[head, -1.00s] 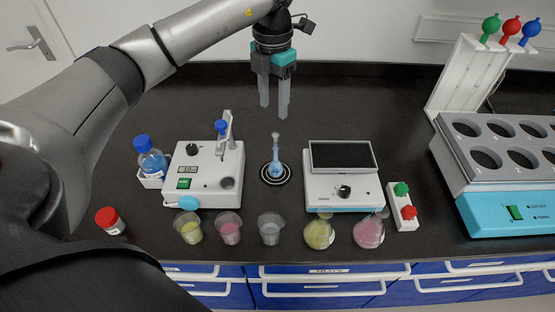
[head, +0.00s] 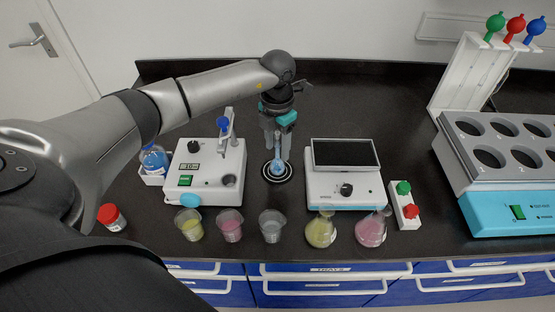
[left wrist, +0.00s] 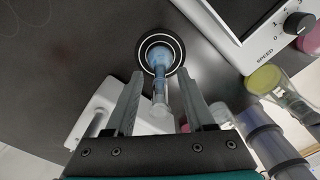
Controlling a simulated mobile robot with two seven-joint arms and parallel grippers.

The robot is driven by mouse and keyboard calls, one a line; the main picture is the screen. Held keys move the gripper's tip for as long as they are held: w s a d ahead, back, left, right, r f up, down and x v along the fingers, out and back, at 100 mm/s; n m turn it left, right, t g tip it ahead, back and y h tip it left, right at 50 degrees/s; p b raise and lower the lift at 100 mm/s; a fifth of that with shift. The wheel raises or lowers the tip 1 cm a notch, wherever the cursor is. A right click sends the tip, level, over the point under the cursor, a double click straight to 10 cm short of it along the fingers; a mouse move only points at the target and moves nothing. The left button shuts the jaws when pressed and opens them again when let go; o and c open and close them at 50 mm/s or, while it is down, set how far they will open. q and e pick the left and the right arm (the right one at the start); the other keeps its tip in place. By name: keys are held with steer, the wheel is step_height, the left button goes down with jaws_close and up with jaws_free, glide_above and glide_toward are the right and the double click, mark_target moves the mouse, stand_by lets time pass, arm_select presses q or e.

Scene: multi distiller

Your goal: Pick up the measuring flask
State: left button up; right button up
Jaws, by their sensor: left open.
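The measuring flask (head: 278,165) is a small clear flask with blue liquid and a narrow neck. It stands upright on a black round mat with white rings (head: 265,176) between two white devices. My left gripper (head: 275,147) is down just behind the flask in the head view, its fingers open. In the left wrist view, the flask (left wrist: 159,65) has its neck pointing between the two open fingers (left wrist: 159,95), with a gap on each side. My right gripper is not in view.
A white device with a green switch (head: 208,170) stands left of the flask; a device with a dark screen (head: 343,188) stands right. Cups and two round flasks, one with yellow liquid (head: 320,232), line the front. A block with several wells (head: 490,180) is far right.

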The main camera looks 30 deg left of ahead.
arm_select(q)
steer(key=shift+f, duration=0.2)
jaws_close()
stand_by(0.3)
stand_by(1.0)
